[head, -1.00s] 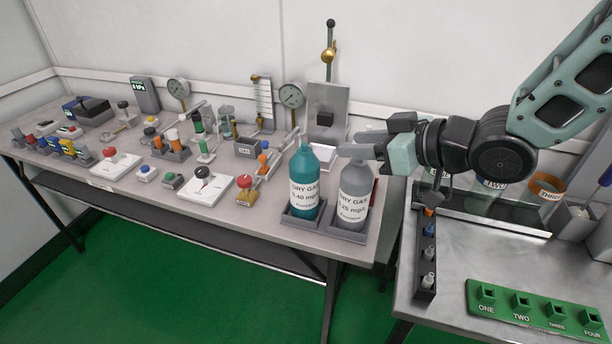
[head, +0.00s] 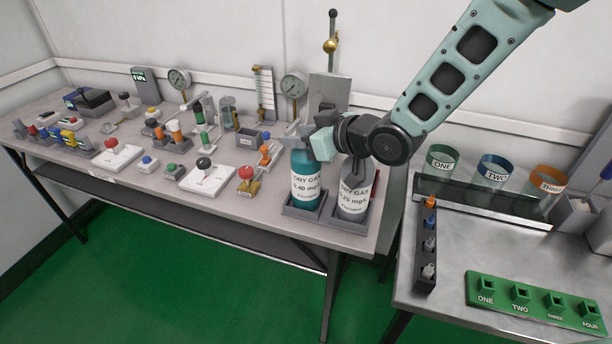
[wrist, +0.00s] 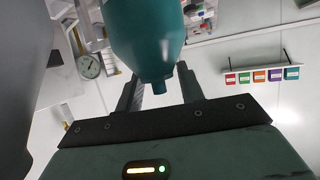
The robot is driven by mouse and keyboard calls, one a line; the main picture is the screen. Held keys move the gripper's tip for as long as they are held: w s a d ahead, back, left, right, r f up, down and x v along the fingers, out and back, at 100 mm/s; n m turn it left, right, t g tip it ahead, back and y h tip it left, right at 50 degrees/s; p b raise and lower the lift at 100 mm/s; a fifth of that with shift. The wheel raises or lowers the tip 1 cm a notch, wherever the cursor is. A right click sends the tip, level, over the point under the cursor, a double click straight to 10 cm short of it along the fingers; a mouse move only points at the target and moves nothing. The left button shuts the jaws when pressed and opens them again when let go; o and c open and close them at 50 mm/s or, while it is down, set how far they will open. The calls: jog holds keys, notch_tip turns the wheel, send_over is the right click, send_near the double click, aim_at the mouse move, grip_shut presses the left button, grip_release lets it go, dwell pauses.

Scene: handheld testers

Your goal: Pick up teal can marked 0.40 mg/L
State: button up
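The teal can marked 0.40 mg/L (head: 304,163) stands upright in a grey square holder (head: 302,213) at the table's front right corner. Its label faces the head camera; its top is hidden behind my gripper. My gripper (head: 298,137) is at the level of the can's top. In the wrist view the teal can (wrist: 148,35) appears inverted, its narrow neck between the two spread fingers of my gripper (wrist: 160,92). Gaps show on both sides of the neck, so my gripper looks open.
A grey can marked 0.25 mg/L (head: 354,190) stands close on the right, under my wrist. A metal side table (head: 470,245) is at the right.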

jog(key=shift+w+a+f, duration=0.1)
jog(key=shift+w+a, duration=0.05)
jog(key=shift+a, duration=0.05)
grip_shut()
